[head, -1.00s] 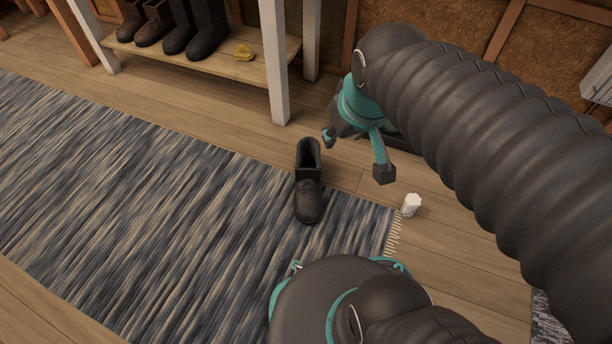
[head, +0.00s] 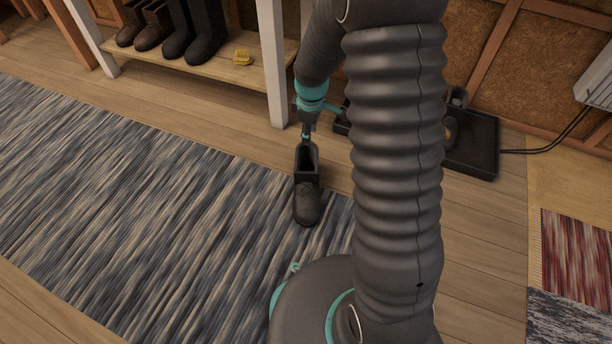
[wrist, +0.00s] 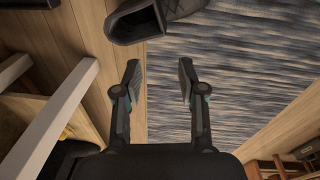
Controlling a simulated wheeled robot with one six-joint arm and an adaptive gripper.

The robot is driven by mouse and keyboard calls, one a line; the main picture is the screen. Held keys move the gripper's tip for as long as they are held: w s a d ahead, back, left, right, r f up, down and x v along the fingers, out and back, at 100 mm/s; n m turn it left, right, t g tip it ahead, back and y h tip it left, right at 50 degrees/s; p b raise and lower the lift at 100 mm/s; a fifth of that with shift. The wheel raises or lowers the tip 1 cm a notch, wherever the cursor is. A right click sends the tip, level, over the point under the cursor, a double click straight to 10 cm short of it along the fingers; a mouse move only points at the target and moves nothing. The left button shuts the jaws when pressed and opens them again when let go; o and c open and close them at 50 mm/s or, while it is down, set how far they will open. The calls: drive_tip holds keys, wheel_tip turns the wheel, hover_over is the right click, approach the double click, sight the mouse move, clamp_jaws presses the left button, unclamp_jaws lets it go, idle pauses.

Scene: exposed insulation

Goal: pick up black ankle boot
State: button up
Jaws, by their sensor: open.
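The black ankle boot (head: 307,195) stands upright on the floor in the head view, its toe on the striped rug and toward me. In the wrist view the boot (wrist: 178,12) is cut off at the top edge, with its dark opening showing. My gripper (wrist: 160,75) is open and empty, its two fingers apart in the wrist view, with the boot just beyond the fingertips. In the head view my gripper (head: 306,132) is just behind the boot's top. I cannot tell there whether it touches the boot.
A low wooden shelf (head: 215,60) with white legs (head: 275,75) stands behind, holding several other boots and a yellow item (head: 243,57). A black tray (head: 478,150) lies at the back right. The striped rug (head: 130,210) is clear to the left.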

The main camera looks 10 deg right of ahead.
sight(308, 172)
drive_tip(key=f+n, duration=0.1)
drive_tip(key=f, duration=0.5)
drive_tip(key=w+f+n, duration=0.1)
drive_tip(key=f, duration=0.6)
drive_tip(key=w+f+n+g, duration=0.1)
drive_tip(key=f, duration=0.6)
drive_tip(key=shift+b, duration=0.3)
drive_tip(key=shift+w+d+f+b, duration=0.15)
drive_tip(key=shift+f+b, duration=0.1)
drive_tip(key=shift+f, duration=1.2)
drive_tip(key=shift+w+f+b, duration=0.1)
drive_tip(key=shift+f+b, duration=0.1)
drive_tip(key=shift+f, duration=1.25)
clamp_jaws()
